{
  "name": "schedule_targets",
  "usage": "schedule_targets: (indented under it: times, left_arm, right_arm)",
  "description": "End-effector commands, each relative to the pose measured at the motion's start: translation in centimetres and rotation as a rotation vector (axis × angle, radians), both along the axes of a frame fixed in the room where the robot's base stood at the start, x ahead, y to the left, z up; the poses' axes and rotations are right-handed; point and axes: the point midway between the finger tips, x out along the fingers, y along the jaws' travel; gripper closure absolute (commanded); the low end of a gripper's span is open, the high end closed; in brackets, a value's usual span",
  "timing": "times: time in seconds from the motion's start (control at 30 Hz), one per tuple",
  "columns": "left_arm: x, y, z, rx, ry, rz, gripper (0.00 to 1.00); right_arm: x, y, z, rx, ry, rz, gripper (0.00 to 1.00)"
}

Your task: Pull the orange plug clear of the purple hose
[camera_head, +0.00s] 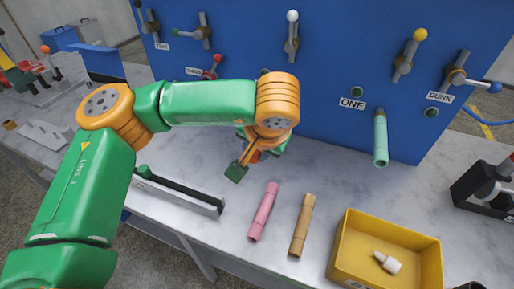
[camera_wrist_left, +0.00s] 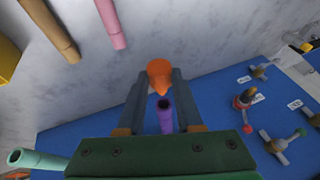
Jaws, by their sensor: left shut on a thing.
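My left gripper (camera_wrist_left: 161,76) is shut on the orange plug (camera_wrist_left: 158,68), which sits between its fingertips in the left wrist view. The purple hose (camera_wrist_left: 166,118) shows between the fingers, nearer the palm. Its dark open end faces the plug, and the plug looks apart from it. In the head view my left arm reaches in front of the blue panel, and the plug and purple hose cannot be made out there. My right gripper is not in view.
A teal hose (camera_head: 380,140) hangs from the blue panel (camera_head: 330,75) under the ONE label. Pink (camera_head: 263,212) and tan (camera_head: 302,226) hoses lie on the marble table. A yellow bin (camera_head: 337,262) holds a white piece (camera_head: 388,263). Several levered valves line the panel.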

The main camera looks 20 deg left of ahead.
Motion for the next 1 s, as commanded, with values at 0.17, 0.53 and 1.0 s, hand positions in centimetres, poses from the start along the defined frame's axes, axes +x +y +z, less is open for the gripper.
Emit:
schedule_targets:
  times: [0.17,0.53,1.0]
  left_arm:
    - [-0.1,0.0,0.2,-0.001,-0.001,-0.001,1.00]
    - [-2.3,0.0,2.5,-0.001,-0.001,-0.001,1.00]
    - [-2.9,0.1,3.0,-0.001,0.000,0.003,1.00]
  right_arm:
    - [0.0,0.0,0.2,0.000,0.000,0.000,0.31]
    - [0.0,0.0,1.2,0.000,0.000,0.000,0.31]
    - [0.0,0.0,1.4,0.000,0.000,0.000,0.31]
